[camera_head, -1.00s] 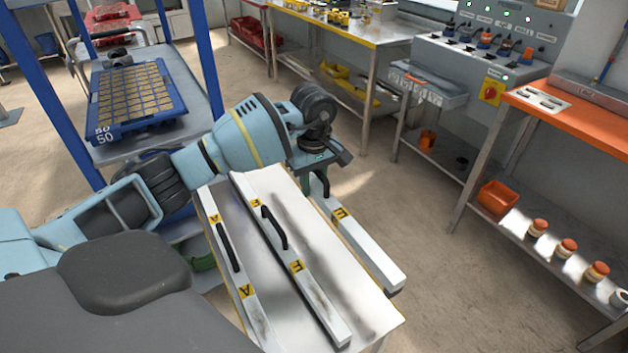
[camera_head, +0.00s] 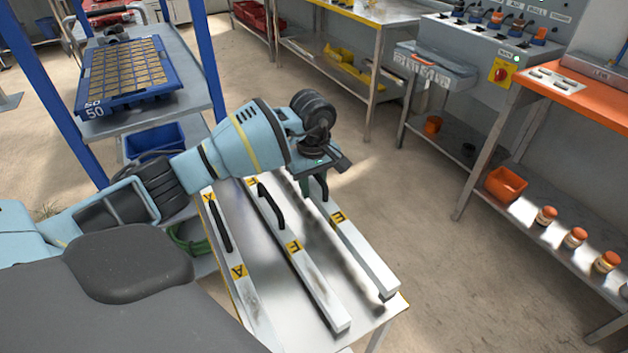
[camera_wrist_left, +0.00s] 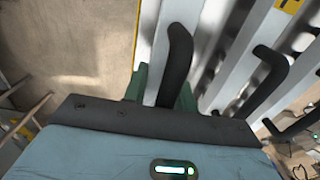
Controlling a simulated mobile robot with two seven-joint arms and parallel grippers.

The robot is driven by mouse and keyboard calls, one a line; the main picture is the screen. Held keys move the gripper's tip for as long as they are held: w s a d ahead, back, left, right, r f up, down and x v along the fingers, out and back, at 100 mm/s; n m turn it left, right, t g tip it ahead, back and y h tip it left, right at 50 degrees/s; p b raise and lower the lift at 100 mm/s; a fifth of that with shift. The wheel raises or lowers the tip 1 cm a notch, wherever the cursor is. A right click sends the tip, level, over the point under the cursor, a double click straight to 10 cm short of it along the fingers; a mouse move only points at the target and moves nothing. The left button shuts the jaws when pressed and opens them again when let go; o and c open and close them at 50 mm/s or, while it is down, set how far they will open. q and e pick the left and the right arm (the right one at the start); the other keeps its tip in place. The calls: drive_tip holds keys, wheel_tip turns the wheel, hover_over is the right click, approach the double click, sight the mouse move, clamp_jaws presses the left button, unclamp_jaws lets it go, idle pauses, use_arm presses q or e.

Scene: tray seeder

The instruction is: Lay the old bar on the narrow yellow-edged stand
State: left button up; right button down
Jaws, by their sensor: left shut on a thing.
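The narrow yellow-edged stand (camera_head: 365,338) is a pale metal table at the lower centre of the head view. Three white bars with black handles show over it: a left bar (camera_head: 258,318), a middle bar (camera_head: 325,305) and a right bar (camera_head: 372,262). My left gripper (camera_head: 318,190) is shut on the handle of the right bar, which also shows in the left wrist view (camera_wrist_left: 150,40), beside the stand's yellow edge. This bar lies along the stand's right side, roughly parallel to the others. I cannot tell whether it touches the top. My right gripper is out of view.
A blue seed tray (camera_head: 100,105) sits on a shelf at the left between blue posts. An orange-topped bench (camera_head: 590,100) with an orange bin (camera_head: 506,184) and several jars below stands at the right. Open floor (camera_head: 470,270) lies right of the stand.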

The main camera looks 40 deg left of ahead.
use_arm(q)
drive_tip(key=shift+f+b, duration=0.65)
drive_tip(key=shift+f, duration=0.65)
drive_tip(key=shift+d, duration=0.15)
drive_tip(key=shift+f, duration=0.15)
idle(0.3)
drive_tip(key=o, duration=1.1)
drive_tip(key=shift+s, duration=0.1)
drive_tip(key=shift+r, duration=3.9)
